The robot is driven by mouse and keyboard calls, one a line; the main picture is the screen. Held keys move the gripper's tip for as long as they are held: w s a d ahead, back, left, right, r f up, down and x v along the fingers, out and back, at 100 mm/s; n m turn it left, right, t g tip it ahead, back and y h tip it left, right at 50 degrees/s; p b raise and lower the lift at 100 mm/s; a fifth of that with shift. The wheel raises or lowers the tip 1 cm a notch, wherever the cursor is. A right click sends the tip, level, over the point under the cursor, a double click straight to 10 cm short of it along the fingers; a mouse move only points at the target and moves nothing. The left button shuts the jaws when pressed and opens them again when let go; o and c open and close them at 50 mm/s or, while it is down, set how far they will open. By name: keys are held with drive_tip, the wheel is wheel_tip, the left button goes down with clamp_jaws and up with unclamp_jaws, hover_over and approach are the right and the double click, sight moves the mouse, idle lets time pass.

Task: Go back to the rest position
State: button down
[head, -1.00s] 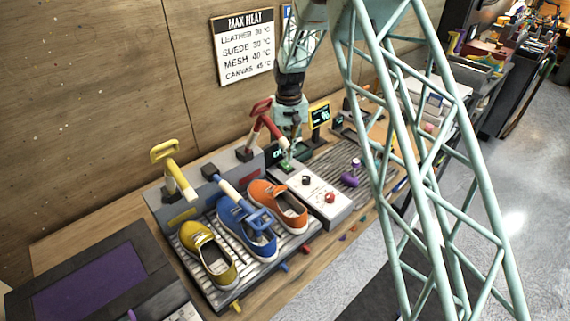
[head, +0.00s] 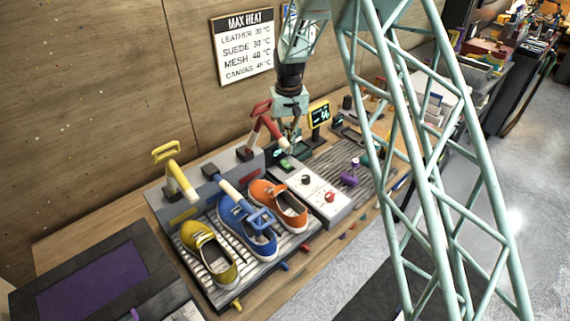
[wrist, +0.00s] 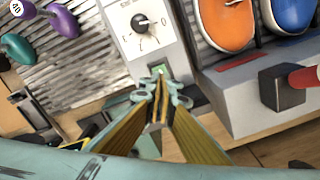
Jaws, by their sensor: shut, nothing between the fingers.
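My gripper (head: 290,148) hangs at the back end of the white control panel (head: 318,190), near its small green button (head: 286,164). In the wrist view, my gripper (wrist: 160,80) has its fingertips together with nothing between them. The green button (wrist: 160,70) shows just beyond the tips. From these views, the gap between tips and button is hard to judge, but the tips look clear of it.
Left of the panel, a rack holds yellow (head: 209,255), blue (head: 246,227) and orange (head: 280,204) shoes. Yellow (head: 175,173) and red (head: 264,123) handled levers stand behind it. A small display (head: 319,115) and a purple-handled tool (head: 349,179) are to the right. The wooden wall is close behind.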

idle(0.3)
drive_tip(key=s+d+r+m+t+b, duration=0.1)
drive_tip(key=s+d+r+b, duration=0.1)
drive_tip(key=s+d+r, duration=0.45)
drive_tip(key=s+d+r+b, duration=0.1)
drive_tip(key=s+d+r, duration=0.3)
drive_tip(key=s+r, duration=0.6)
drive_tip(key=s+d+r+m+t+b, duration=0.15)
drive_tip(key=s+d+r, duration=0.4)
drive_tip(key=r, duration=0.55)
drive_tip(key=s+d+r+b, duration=0.2)
drive_tip(key=s+d, duration=0.1)
drive_tip(key=s, duration=0.6)
drive_tip(key=s+d+r+b, duration=0.1)
drive_tip(key=s+d+r, duration=0.1)
drive_tip(key=s, duration=0.6)
drive_tip(key=s+d+f+b, duration=0.1)
drive_tip(key=s+d+f, duration=0.1)
drive_tip(key=s, duration=0.8)
drive_tip(key=s+d+f+t+b, duration=0.1)
drive_tip(key=s+d+f+b, duration=0.1)
drive_tip(key=s, duration=0.9)
drive_tip(key=shift+f+m, duration=0.2)
drive_tip(key=shift+m, duration=0.15)
drive_tip(key=shift+w+t, duration=0.1)
drive_tip(key=shift+t, duration=0.15)
